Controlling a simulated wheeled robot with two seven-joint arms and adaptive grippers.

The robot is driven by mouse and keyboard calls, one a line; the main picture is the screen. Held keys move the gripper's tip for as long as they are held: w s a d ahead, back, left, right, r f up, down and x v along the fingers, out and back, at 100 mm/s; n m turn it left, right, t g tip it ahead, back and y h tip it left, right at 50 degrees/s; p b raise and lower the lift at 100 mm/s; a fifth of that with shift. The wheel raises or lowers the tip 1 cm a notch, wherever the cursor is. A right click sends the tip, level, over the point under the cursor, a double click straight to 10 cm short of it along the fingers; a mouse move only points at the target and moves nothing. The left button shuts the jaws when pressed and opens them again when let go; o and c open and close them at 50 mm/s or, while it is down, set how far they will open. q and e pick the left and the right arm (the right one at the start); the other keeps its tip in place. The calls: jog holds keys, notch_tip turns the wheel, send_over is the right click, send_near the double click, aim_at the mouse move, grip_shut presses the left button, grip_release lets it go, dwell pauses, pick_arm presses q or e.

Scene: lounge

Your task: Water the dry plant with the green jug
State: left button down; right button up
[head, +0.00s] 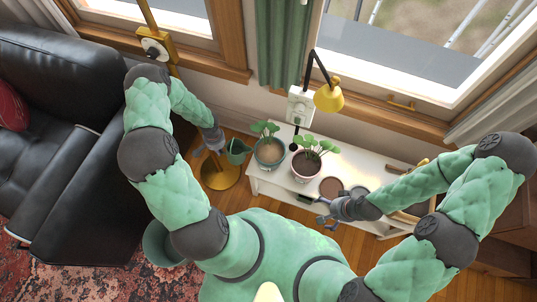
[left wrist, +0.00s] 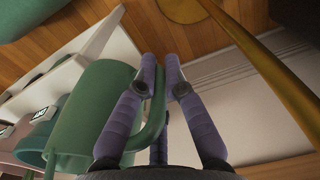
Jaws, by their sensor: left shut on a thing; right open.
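The green jug (head: 237,152) is at the left end of the white bench (head: 262,186), beside the green pot. My left gripper (head: 219,150) is shut on its handle; the left wrist view shows the fingers on both sides of the handle and the jug body (left wrist: 98,100). The plant in the green pot (head: 269,157) has pale brown soil. The plant in the pink pot (head: 305,168), to its right, has darker soil. I cannot tell if the jug touches the bench. My right gripper (head: 324,219) is open and empty near the bench's front edge.
Two round dishes, one brown (head: 331,187) and one grey (head: 359,193), are right of the pots. A yellow lamp (head: 328,98) hangs above them. A brass floor stand (head: 222,178) is close to my left gripper. A black sofa (head: 60,190) fills the left.

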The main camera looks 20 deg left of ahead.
pick_arm(q)
jog(key=shift+w+d+r+y+b, duration=0.15)
jog(key=shift+r+y+b, duration=0.3)
jog(key=shift+b, duration=0.15)
jog(key=r, duration=0.1)
jog(key=d+r+y, duration=0.1)
jog(key=r+y, duration=0.1)
jog(key=r, duration=0.1)
jog(key=shift+w+d+g+b, duration=0.2)
jog(key=shift+d+g+b, duration=0.1)
jog(key=shift+d+g, duration=0.1)
jog(key=w+d+r+g+y+p, duration=0.1)
jog(key=d+r+y+p, duration=0.2)
jog(key=r, duration=0.4)
jog(key=shift+d+r+y+p, duration=0.2)
jog(key=shift+r+y+p, duration=0.25)
jog(key=shift+p, duration=0.7)
jog(key=shift+w+d+y, duration=0.1)
jog(key=shift+y, duration=0.3)
jog(key=shift+d+r+y, duration=0.25)
jog(key=shift+y, duration=0.15)
jog(key=shift+d+r+g+b, duration=0.2)
jog(key=shift+r+g+b, duration=0.1)
jog(key=shift+r, duration=0.15)
jog(key=shift+a+y, duration=0.2)
jog(key=shift+y, duration=0.1)
